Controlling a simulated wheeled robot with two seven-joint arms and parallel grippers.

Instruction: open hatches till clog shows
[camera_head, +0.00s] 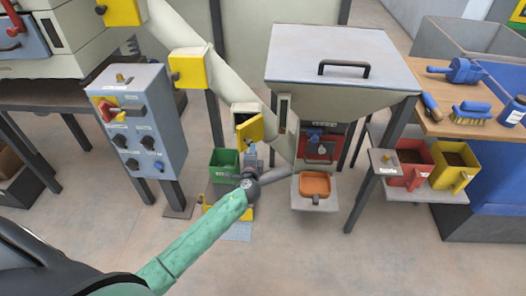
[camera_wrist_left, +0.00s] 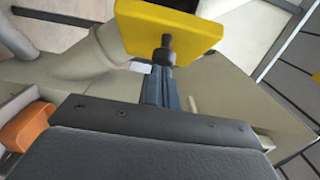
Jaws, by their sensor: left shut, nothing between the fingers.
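A pale diagonal duct carries three yellow hatches: an upper one (camera_head: 122,12), a middle one (camera_head: 190,67) and a lower one (camera_head: 250,130). The upper and middle hatches look flat against their frames. The lower hatch is tilted away from its pale frame and looks partly swung out; the inside behind it is not visible, so no clog shows. My left gripper (camera_head: 251,152) is shut and empty just below the lower hatch. In the left wrist view its fingers (camera_wrist_left: 167,82) point at the dark knob (camera_wrist_left: 167,48) on this hatch (camera_wrist_left: 165,28), at or very near it. My right gripper is out of view.
A hopper (camera_head: 340,60) with a grey lid stands right of the duct, an orange tray (camera_head: 316,186) below it. A grey control box (camera_head: 138,120) stands left. Red and yellow bins (camera_head: 455,160) and a tool bench (camera_head: 432,124) are right. A green bin (camera_head: 222,163) sits behind my gripper.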

